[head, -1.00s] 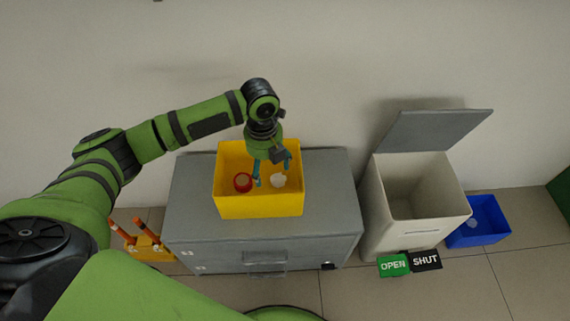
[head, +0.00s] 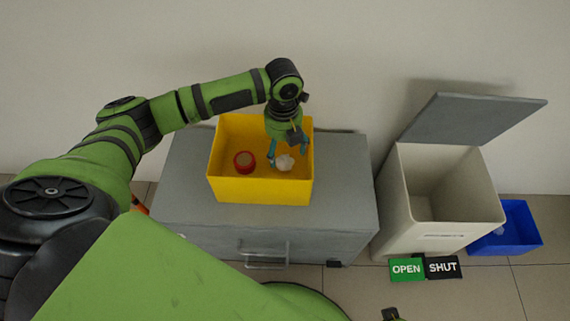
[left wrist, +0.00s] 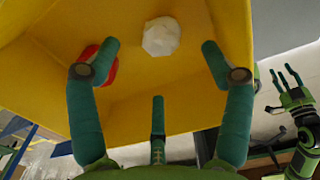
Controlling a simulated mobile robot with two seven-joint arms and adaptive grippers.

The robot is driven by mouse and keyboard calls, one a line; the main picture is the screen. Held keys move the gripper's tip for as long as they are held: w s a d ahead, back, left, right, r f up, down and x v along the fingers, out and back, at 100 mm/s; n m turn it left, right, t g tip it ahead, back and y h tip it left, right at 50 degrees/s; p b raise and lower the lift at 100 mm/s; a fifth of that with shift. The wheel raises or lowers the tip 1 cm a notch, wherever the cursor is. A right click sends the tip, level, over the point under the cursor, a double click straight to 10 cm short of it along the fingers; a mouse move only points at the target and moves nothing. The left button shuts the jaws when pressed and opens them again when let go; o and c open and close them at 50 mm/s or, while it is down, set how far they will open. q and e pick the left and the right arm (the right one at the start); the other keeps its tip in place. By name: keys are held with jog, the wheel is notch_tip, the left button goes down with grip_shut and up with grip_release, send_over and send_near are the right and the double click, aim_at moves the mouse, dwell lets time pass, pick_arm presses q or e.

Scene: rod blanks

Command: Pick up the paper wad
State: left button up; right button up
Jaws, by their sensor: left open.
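The paper wad (head: 285,164) is a small white crumpled ball inside the yellow bin (head: 258,190), at its right side. It also shows in the left wrist view (left wrist: 161,36), ahead of the fingers and between the two upper ones. My left gripper (head: 280,158) reaches down into the bin from above. Its fingers are spread around the line to the wad, with nothing held between them. Contact with the wad cannot be told. My right gripper (left wrist: 285,82) shows at the right edge of the left wrist view, fingers apart and empty.
A red round object (head: 244,161) lies in the bin left of the wad. The bin stands on a grey cabinet (head: 345,190). To the right are an open-lidded pale container (head: 435,228), a blue box (head: 515,243), and OPEN (head: 406,269) and SHUT (head: 443,267) signs.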

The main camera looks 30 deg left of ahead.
aim_at(285, 157)
pick_arm(q)
jog(key=f, duration=0.2)
jog(key=f+b, duration=0.1)
jog(key=f, duration=0.1)
jog(key=shift+w+f, duration=0.2)
jog(key=shift+f, duration=0.15)
jog(key=shift+f+b, duration=0.3)
jog(key=shift+f, duration=0.2)
jog(key=c, duration=0.9)
pick_arm(e)
jog(key=r, duration=0.1)
jog(key=w+r, duration=0.2)
jog(key=r, duration=0.1)
jog(key=shift+a+r, duration=0.1)
